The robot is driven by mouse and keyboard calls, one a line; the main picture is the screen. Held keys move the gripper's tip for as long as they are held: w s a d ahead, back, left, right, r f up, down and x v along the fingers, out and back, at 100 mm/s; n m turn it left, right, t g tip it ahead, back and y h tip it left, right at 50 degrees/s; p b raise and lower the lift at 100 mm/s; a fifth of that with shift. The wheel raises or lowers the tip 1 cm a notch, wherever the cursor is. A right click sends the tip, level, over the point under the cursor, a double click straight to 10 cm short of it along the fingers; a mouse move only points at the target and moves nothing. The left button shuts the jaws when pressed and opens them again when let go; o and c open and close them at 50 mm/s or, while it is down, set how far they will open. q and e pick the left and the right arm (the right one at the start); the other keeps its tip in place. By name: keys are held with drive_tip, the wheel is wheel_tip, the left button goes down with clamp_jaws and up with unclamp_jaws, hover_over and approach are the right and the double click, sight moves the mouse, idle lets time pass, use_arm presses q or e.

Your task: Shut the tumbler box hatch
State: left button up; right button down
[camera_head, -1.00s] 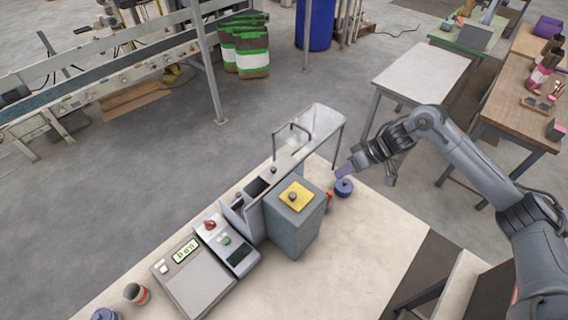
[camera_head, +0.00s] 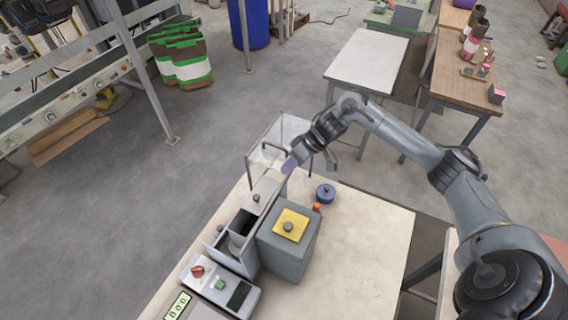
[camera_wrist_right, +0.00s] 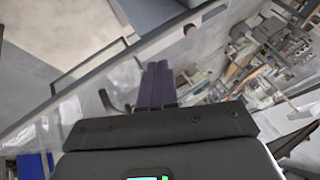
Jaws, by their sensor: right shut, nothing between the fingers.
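A clear-walled box with thin grey edges (camera_head: 262,165) stands at the far end of the bench machine. A dark bar handle (camera_head: 274,150) shows on it. I cannot tell clearly how far its hatch is open. My right gripper (camera_head: 290,164), with purple fingers, is at the box's right side, close to its frame; contact is unclear. In the right wrist view the shut, empty fingers (camera_wrist_right: 156,86) point along a clear panel with a grey edge bar (camera_wrist_right: 95,75). A dark handle piece (camera_wrist_right: 112,104) lies left of the fingers. My left gripper is not in view.
A blue round pot (camera_head: 325,192) and a small orange-red item (camera_head: 316,208) sit close by. The bench top (camera_head: 365,235) is clear at right.

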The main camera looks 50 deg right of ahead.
drive_tip(key=p, duration=0.1)
approach(266, 195)
drive_tip(key=w+f, duration=0.3)
drive_tip(key=shift+w+a, duration=0.25)
drive_tip(key=shift+a, duration=0.1)
drive_tip(key=shift+a+p, duration=0.7)
drive_tip(key=shift+a, duration=0.4)
drive_tip(key=shift+a+f+p, duration=0.1)
drive_tip(key=shift+a+p, duration=0.2)
drive_tip(key=shift+a, duration=0.5)
